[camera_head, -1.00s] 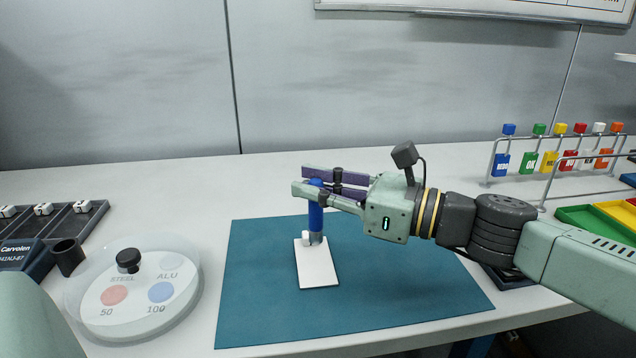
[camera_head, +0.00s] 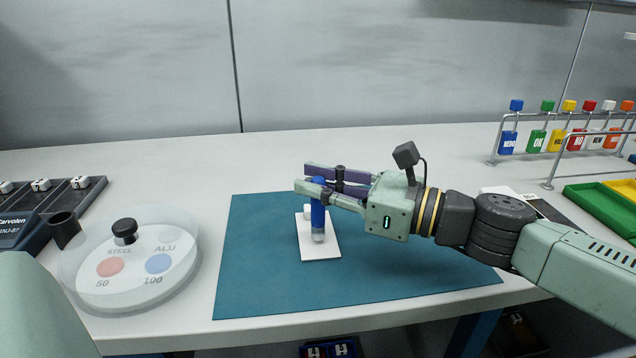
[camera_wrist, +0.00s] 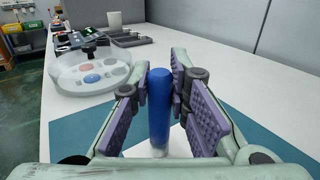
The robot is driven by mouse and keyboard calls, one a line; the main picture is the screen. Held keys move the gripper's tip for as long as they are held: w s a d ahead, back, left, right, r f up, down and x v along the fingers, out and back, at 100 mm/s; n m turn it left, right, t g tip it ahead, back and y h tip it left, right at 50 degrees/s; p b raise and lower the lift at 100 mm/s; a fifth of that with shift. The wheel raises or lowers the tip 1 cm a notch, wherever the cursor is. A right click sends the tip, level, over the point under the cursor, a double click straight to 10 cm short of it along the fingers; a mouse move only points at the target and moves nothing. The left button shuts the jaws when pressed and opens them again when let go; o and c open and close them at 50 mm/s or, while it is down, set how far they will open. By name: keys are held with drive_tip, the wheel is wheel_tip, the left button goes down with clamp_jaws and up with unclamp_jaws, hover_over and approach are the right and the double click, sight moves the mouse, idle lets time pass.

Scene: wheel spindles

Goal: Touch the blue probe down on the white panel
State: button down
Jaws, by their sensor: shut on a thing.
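The blue probe (camera_head: 318,215) is upright between the fingers of my gripper (camera_head: 318,187), with its pale grey tip pointing down. The white panel (camera_head: 322,253) lies flat on the teal mat (camera_head: 262,275). The tip shows against the middle of the panel; whether it touches or hovers just above, I cannot tell. In the wrist view the probe (camera_wrist: 160,105) stands between the purple finger pads (camera_wrist: 165,118), and its lower end is partly hidden. A small white block (camera_head: 307,211) at the panel's far end is partly behind the probe.
A clear round dish (camera_head: 95,285) with coloured spots and a black knob (camera_head: 124,231) stands left of the mat. A dark compartment tray (camera_head: 60,197) is at the far left. A metal rack (camera_head: 494,142) with coloured tags stands at the right. The mat around the panel is clear.

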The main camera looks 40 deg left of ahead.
drive_tip(key=shift+f+b, duration=0.6)
idle(1.9)
drive_tip(key=shift+r+p, duration=2.55)
drive_tip(key=shift+r, duration=1.05)
